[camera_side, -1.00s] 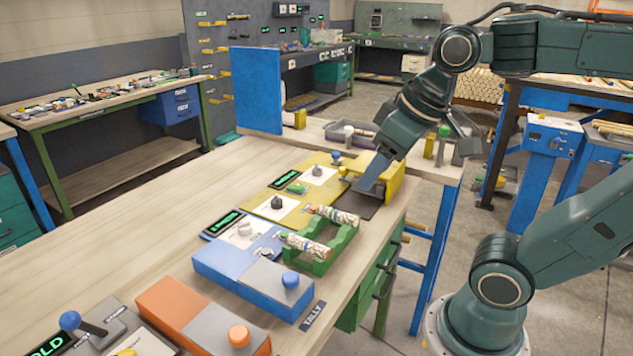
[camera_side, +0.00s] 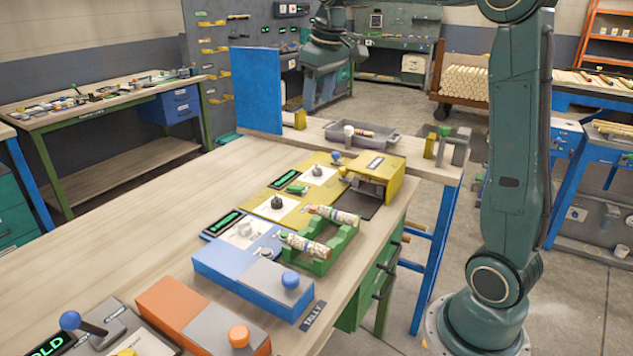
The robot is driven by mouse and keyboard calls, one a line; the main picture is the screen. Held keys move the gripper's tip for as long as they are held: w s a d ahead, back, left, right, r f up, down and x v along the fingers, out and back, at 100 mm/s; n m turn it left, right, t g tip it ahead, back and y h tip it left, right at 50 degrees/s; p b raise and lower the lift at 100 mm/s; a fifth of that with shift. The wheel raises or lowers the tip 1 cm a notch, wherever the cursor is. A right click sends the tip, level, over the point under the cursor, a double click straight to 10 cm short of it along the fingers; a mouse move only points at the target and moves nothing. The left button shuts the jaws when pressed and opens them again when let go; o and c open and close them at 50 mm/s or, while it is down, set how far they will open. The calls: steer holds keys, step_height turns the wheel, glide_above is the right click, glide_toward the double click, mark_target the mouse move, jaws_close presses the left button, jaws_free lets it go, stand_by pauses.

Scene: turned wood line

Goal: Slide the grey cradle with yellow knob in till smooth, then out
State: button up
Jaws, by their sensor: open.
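The yellow housing (camera_side: 385,172) stands at the far right end of the bench. A grey cradle (camera_side: 366,187) shows at its front opening, with a small yellow knob (camera_side: 343,171) at its left end. The inside of the housing is hidden, so I cannot tell what lies in the cradle. My gripper (camera_side: 318,104) is open and empty. It hangs fingers down, high up near the blue panel, well apart from the cradle.
A green rack (camera_side: 322,254) holds two patterned turned pieces. Blue (camera_side: 225,277) and orange (camera_side: 172,300) boxes with grey tops and knobs stand nearer. A grey bin (camera_side: 378,140) sits behind the housing. The left of the bench (camera_side: 120,235) is clear.

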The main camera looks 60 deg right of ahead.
steer(key=w+d+f+g, duration=0.1)
steer(key=w+d+f, duration=0.1)
steer(key=d+f, duration=0.3)
steer(key=w+d+f, duration=0.2)
steer(key=d+f, duration=0.3)
steer(key=d, duration=0.7)
steer(key=w+d+f+g+y, duration=0.1)
steer(key=w+d+f, duration=0.1)
steer(key=d+f, duration=0.3)
steer(key=d, duration=0.4)
steer(key=shift+d+f+m+g, duration=0.15)
steer(key=shift+f+m+g, duration=0.15)
steer(key=shift+m, duration=0.1)
steer(key=shift+f, duration=0.15)
steer(key=shift+f, duration=6.75)
steer(key=shift+c, duration=0.4)
jaws_close()
